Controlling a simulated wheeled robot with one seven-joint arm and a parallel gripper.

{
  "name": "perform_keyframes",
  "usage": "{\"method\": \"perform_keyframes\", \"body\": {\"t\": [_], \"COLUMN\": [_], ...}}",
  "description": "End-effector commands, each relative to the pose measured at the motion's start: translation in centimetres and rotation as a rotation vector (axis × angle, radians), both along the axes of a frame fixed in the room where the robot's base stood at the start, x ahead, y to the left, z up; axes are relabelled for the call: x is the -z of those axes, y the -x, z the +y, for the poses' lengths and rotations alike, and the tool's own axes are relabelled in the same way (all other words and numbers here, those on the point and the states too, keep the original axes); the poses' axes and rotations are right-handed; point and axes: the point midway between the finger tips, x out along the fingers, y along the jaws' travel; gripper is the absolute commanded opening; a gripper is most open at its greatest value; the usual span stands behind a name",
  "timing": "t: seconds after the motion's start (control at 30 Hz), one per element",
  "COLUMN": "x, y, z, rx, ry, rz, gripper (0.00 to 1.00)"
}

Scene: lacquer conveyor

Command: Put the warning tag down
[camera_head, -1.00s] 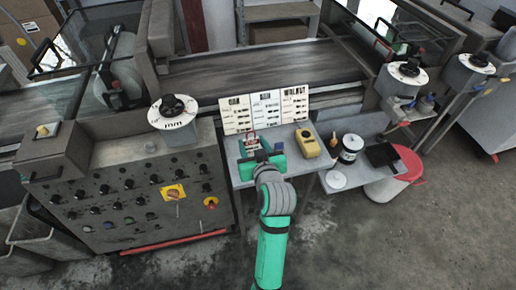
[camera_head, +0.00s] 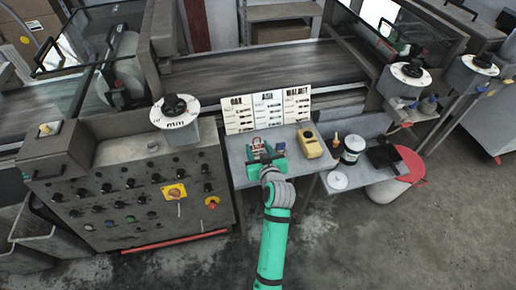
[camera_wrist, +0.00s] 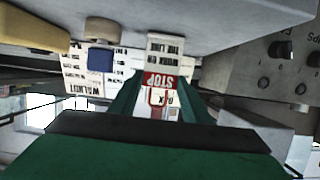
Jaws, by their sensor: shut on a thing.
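The warning tag, a small white card with a red STOP band, is between the fingers of my gripper (camera_wrist: 160,98) in the wrist view, where the tag (camera_wrist: 161,80) appears upside down. In the head view the tag (camera_head: 257,144) shows small over the left part of the grey side table (camera_head: 240,176). My green gripper (camera_head: 264,157) is shut on the tag, in front of the sample cards. I cannot tell whether the tag touches the tabletop.
Oak, ash and walnut cards (camera_head: 268,112) stand at the table's back. A blue block (camera_wrist: 100,59) is beside the gripper; a yellow device (camera_head: 310,146) sits to the right. A lower shelf holds a can (camera_head: 352,147) and a black tray (camera_head: 383,156).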

Motion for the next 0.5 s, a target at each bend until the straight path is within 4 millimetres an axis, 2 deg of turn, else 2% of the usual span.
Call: {"method": "perform_keyframes", "body": {"t": [0.23,0.27,0.3,0.33,0.5], "x": [0.33,0.32,0.31,0.30,0.29], "y": [0.00,0.00,0.00,0.00,0.00], "z": [0.00,0.00,0.00,0.00,0.00], "rx": [0.000,0.000,0.000,0.000,0.000], "ry": [-0.001,0.000,0.000,0.000,0.000], "rz": [0.000,0.000,0.000,0.000,0.000], "gripper": [0.21,0.48,0.57,0.62,0.62]}}
